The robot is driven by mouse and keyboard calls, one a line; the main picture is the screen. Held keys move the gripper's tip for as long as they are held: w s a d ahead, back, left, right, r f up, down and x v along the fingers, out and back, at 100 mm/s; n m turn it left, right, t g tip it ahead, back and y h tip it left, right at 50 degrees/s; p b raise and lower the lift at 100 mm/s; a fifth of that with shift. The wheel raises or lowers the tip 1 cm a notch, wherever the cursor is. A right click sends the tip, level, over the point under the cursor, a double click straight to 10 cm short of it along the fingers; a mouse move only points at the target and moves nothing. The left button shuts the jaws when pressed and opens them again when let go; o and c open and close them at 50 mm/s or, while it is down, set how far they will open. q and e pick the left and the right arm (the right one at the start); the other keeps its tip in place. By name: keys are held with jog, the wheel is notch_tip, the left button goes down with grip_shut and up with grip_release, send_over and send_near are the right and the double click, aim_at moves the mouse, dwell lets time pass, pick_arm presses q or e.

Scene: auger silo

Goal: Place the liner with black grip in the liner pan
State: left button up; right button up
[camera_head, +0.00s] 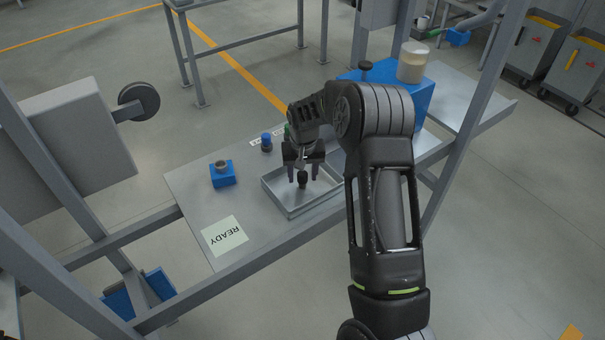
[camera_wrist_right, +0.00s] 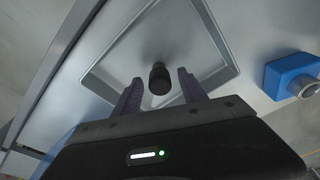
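The liner with black grip (camera_head: 302,180) is in the shallow metal liner pan (camera_head: 291,211), near its middle. It appears to stand upright there. My right gripper (camera_head: 303,172) is over the pan with its fingers pointing down and spread around the top of the grip. In the right wrist view the black grip (camera_wrist_right: 159,80) sits between the two fingers (camera_wrist_right: 161,88), with a visible gap on each side, so the gripper is open. The liner's lower part is hard to see. My left gripper is not in view.
A blue block with a metal ring (camera_head: 222,175) stands left of the pan. A blue-capped piece (camera_head: 266,142) is behind it, with a green one partly hidden. A READY card (camera_head: 225,236) lies at the front left. A blue box (camera_head: 425,98) carries a beige jar (camera_head: 412,62).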

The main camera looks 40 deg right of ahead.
jog(key=shift+r, duration=0.15)
jog(key=shift+r, duration=0.15)
notch_tip(320, 180, up, 12)
jog(key=s, duration=0.1)
jog(key=shift+s+a+b, duration=0.25)
jog(key=shift+a+b, duration=0.2)
jog(key=shift+f, duration=0.2)
